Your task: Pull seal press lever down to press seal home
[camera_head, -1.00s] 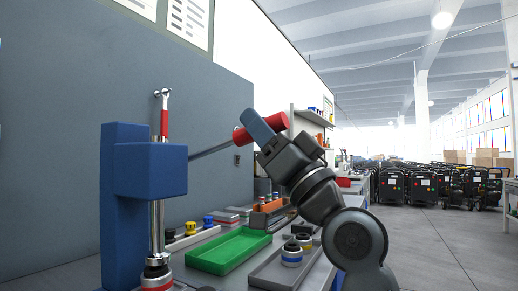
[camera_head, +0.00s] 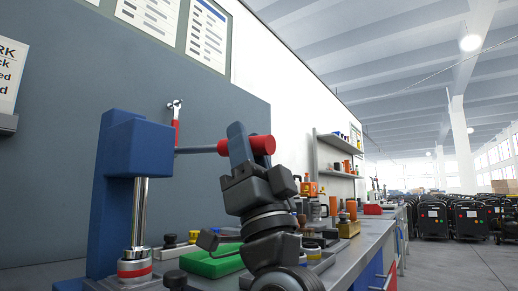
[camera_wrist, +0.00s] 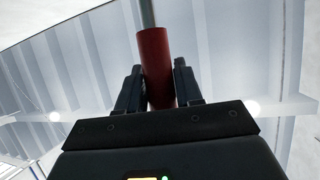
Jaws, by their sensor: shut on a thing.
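The blue seal press (camera_head: 135,150) stands at the left of the bench in the head view. Its grey lever rod (camera_head: 197,150) runs right from the press head, close to level, to a red handle (camera_head: 262,145). My gripper (camera_head: 238,145) is shut on the red handle, coming from below. The wrist view shows the red handle (camera_wrist: 155,60) between both fingers (camera_wrist: 157,85). The chrome ram (camera_head: 140,210) reaches down to a stack with a red ring (camera_head: 134,268) on the base. Whether the seal is seated there I cannot tell.
A green tray (camera_head: 212,264) and several small parts lie on the bench behind my arm. A red-handled wrench (camera_head: 175,125) hangs on the grey panel (camera_head: 60,110) behind the press. Shelves (camera_head: 338,158) stand further back.

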